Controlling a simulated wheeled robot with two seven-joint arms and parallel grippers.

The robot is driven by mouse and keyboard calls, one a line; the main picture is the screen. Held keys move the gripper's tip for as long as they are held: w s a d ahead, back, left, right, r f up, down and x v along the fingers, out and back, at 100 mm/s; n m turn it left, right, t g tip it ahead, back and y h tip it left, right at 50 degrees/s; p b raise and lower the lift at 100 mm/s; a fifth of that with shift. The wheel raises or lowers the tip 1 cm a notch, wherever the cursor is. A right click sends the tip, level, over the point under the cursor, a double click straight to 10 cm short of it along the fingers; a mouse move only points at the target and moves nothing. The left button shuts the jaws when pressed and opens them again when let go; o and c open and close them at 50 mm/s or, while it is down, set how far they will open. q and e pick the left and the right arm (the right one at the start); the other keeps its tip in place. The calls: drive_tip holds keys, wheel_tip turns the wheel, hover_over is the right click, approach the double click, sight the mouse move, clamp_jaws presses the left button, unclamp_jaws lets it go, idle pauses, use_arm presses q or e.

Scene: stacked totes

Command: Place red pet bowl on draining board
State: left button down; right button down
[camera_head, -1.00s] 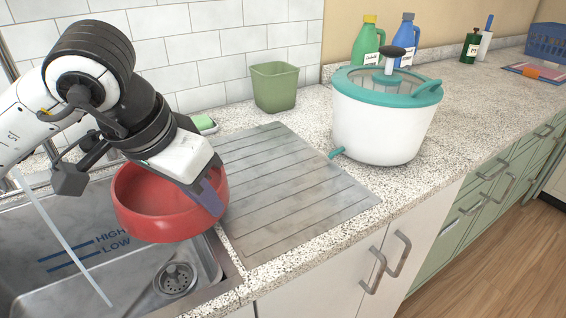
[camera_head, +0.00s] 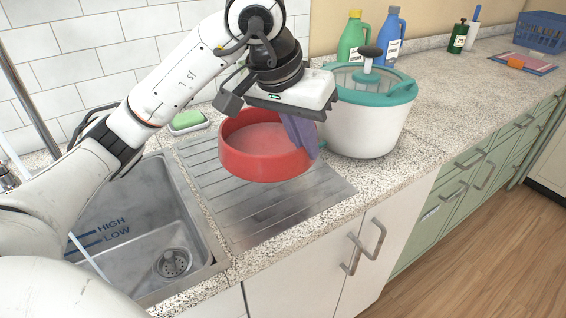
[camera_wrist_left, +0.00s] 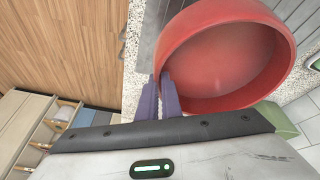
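The red pet bowl (camera_head: 262,158) is upright over the grey grooved draining board (camera_head: 262,216) in the head view. It hides the middle of the board and appears to be held above it; the exact gap is unclear. My left gripper (camera_head: 304,148) is shut on the bowl's right side, with its purple fingers over the rim. In the left wrist view, the fingers (camera_wrist_left: 159,97) pinch the rim of the bowl (camera_wrist_left: 225,55), one inside and one outside. My right gripper is not in view.
A white pot with a teal lid (camera_head: 360,130) stands just right of the board. The sink (camera_head: 130,225) is to the left, and a green sponge (camera_head: 187,121) lies behind. Green (camera_head: 352,42) and blue (camera_head: 390,35) bottles stand at the back. The board's front part is bare.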

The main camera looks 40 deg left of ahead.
sight(293, 151)
use_arm(q)
wheel_tip(293, 151, down, 8)
drive_tip(key=shift+d, duration=0.1)
idle(0.4)
drive_tip(key=shift+f+b, duration=0.1)
drive_tip(key=shift+b, duration=0.2)
drive_tip(key=c, duration=1.9)
unclamp_jaws()
drive_tip(key=shift+f, duration=0.1)
drive_tip(key=shift+c, duration=0.2)
drive_tip(key=shift+r+p, duration=0.3)
drive_tip(key=shift+r, duration=0.1)
drive_tip(key=v, duration=1)
drive_tip(key=shift+s+r, duration=0.2)
drive_tip(key=shift+r, duration=0.1)
drive_tip(key=shift+s+r+p, duration=0.25)
drive_tip(key=shift+r+p, duration=0.05)
drive_tip(key=shift+r, duration=0.1)
